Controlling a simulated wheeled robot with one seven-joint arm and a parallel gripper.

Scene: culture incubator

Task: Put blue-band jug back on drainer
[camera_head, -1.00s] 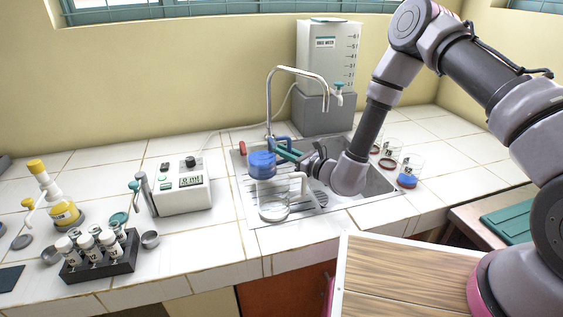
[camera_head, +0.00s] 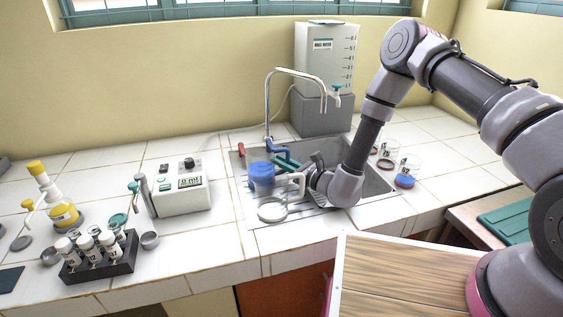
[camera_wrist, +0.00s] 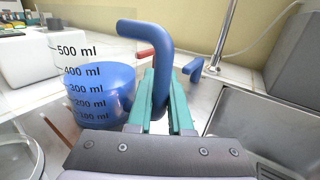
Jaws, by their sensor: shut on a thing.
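The blue-band jug (camera_head: 261,176) is clear with a wide blue band, a blue handle and ml marks. It is upright over the ribbed drainer (camera_head: 244,197) left of the sink basin. I cannot tell whether its base touches the drainer. It also shows in the wrist view (camera_wrist: 95,92), left of my gripper. My gripper (camera_head: 287,162) has green fingers, shut on the jug's blue handle (camera_wrist: 146,35); the fingers show in the wrist view (camera_wrist: 160,98) on both sides of it.
A clear vessel with a pale handle (camera_head: 272,210) stands on the drainer just in front of the jug. The tap (camera_head: 268,100) rises behind. The sink basin (camera_head: 371,180) is to the right. Clear beakers (camera_head: 407,170) stand beyond it. A white meter box (camera_head: 182,190) is left.

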